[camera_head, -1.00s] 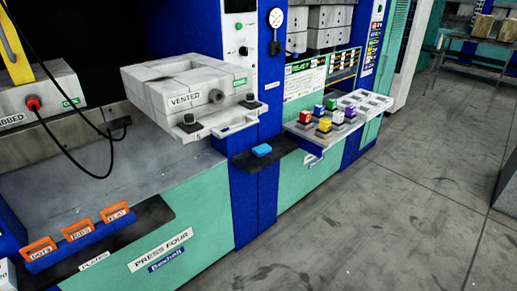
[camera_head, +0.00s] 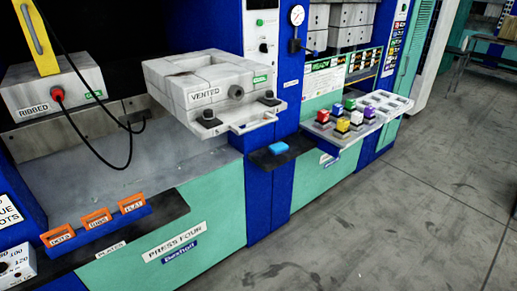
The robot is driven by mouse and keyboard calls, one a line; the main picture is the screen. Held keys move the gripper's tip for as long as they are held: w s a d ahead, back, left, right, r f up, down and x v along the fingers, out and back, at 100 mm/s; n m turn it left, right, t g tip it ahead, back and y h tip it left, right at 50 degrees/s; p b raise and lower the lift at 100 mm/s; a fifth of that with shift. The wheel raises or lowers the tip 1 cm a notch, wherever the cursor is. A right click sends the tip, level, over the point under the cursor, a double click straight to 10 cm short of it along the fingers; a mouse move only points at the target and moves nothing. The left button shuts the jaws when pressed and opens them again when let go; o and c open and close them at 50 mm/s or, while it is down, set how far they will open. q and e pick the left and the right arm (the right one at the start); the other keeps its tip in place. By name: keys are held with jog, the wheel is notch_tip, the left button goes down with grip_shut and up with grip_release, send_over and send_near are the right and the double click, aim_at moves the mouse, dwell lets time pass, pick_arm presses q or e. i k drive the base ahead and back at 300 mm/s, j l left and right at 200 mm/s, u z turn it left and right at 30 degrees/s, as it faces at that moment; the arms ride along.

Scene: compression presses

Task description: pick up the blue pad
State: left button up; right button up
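The blue pad (camera_head: 278,148) is a small bright blue block. It lies on a dark shelf (camera_head: 262,162) that juts from the front of the blue column, below and to the right of the grey block labelled VENTED. Nothing covers the pad. Neither of my grippers shows in the head view.
The VENTED block (camera_head: 205,92) on its light tray overhangs left of the pad. A tray of coloured blocks (camera_head: 345,122) stands to the right. Orange plates marked DOTS, RIBS and FLAT (camera_head: 97,220) stand at the lower left. The floor (camera_head: 400,215) in front is clear.

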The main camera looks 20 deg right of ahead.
aim_at(280, 147)
jog(key=i+l+u, duration=0.3)
jog(key=l, duration=0.35)
jog(key=l+u, duration=0.3)
jog(key=l, duration=0.35)
jog(key=l+u, duration=0.3)
jog(key=l, duration=0.4)
